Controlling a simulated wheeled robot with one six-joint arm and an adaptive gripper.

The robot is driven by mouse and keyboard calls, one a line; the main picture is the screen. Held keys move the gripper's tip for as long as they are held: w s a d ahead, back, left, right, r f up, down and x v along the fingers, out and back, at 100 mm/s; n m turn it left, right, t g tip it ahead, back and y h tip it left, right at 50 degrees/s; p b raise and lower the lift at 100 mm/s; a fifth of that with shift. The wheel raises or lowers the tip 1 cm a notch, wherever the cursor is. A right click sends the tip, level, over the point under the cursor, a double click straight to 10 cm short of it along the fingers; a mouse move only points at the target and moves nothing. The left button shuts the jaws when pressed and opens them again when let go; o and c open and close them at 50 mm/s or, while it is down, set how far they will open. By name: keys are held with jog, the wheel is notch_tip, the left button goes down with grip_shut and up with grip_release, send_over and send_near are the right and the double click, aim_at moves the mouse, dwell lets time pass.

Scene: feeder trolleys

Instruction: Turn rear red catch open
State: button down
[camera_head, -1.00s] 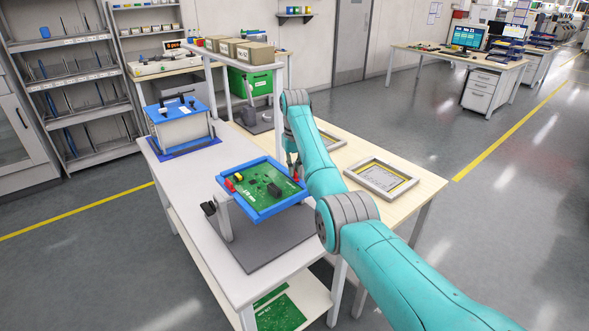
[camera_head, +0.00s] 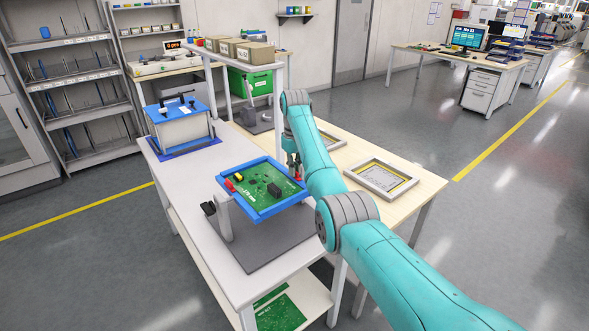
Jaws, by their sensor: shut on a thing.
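A green circuit board (camera_head: 262,188) lies in a blue frame (camera_head: 285,206), which is held tilted on a stand above a grey base plate. One red catch (camera_head: 229,185) sits on the left side of the frame. Another red catch (camera_head: 298,175) shows as a small red spot at the frame's right rear edge. My gripper (camera_head: 294,169) points down there and is shut on this catch. The fingers are small and partly hidden by my arm, so the catch's exact angle cannot be told.
A blue-lidded grey box (camera_head: 181,124) stands behind on the white trolley (camera_head: 185,190). The wooden table (camera_head: 415,187) at right holds a framed panel (camera_head: 381,180). A shelf with cardboard boxes (camera_head: 253,54) rises behind my arm. Floor to the right is clear.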

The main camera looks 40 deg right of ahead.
jog(key=c, duration=1.3)
grip_release()
jog(key=shift+o, duration=0.2)
jog(key=shift+r, duration=0.1)
notch_tip(320, 180, up, 7)
jog(key=shift+r, duration=0.2)
